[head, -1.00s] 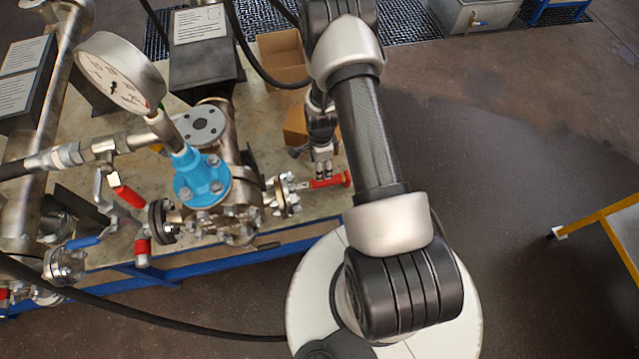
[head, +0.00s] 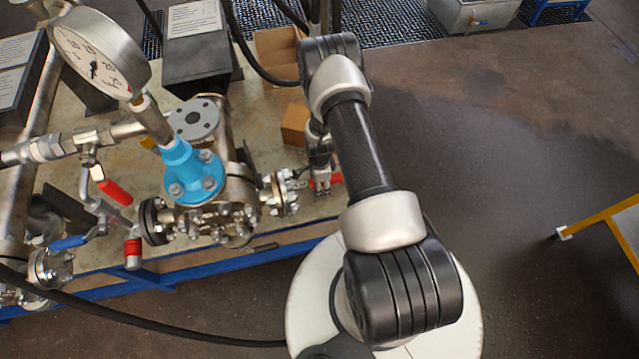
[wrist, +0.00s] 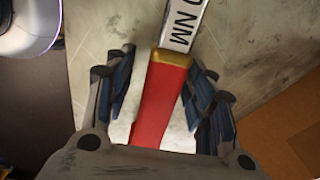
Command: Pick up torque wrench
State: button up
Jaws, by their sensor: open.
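The torque wrench (wrist: 160,95) lies on the bench top, with a red handle, a brass-coloured collar and a silver shaft marked "NM" in the wrist view. In the head view its red handle (head: 337,179) shows only in part beside my gripper (head: 321,187). In the wrist view my gripper (wrist: 160,92) is open, with one finger on each side of the red handle. A gap shows between the handle and each finger, narrower on the right. The far end of the wrench is out of the wrist view.
A cardboard box (head: 294,122) stands just behind my gripper, and its brown side (wrist: 280,130) shows at right in the wrist view. A flanged vessel with a blue fitting (head: 193,172) and a pressure gauge (head: 98,55) stands to the left. The bench edge is close on the right.

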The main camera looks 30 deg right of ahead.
jog(key=shift+w+r, duration=0.1)
grip_shut()
dwell(0.6)
